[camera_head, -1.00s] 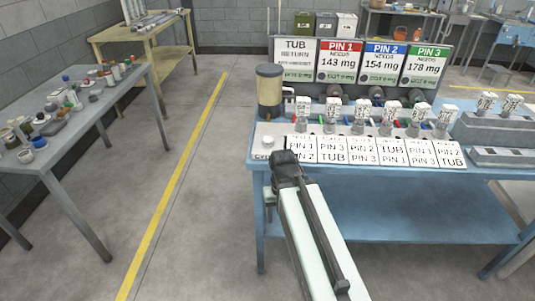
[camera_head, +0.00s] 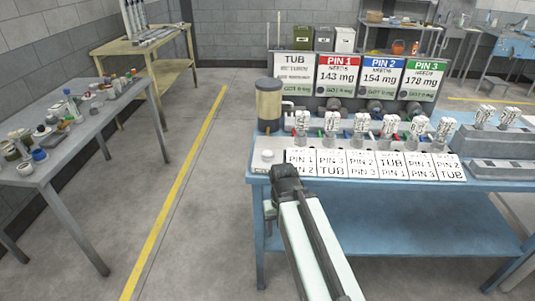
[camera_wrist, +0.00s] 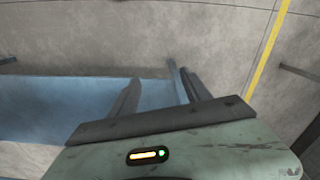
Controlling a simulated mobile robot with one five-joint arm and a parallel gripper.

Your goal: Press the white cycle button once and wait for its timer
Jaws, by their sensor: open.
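The white cycle button (camera_head: 267,155) is a small round knob on the front left corner of the blue bench (camera_head: 256,172), just left of the row of labelled cards. It is uncovered in the head view. My gripper (camera_head: 270,210) hangs at the end of my arm, in front of the bench's front left edge and lower in the picture than the button. It does not appear to touch the button. In the wrist view my gripper (camera_wrist: 158,82) has its two dark fingers apart with nothing between them. The button cannot be made out there.
A tan cylinder (camera_head: 268,104) stands behind the button. Tagged pieces (camera_head: 361,124) stand behind the cards (camera_head: 331,163), with PIN signs (camera_head: 338,75) farther back. A grey table (camera_head: 70,125) with small items is at left. Clear floor (camera_head: 205,220) lies between.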

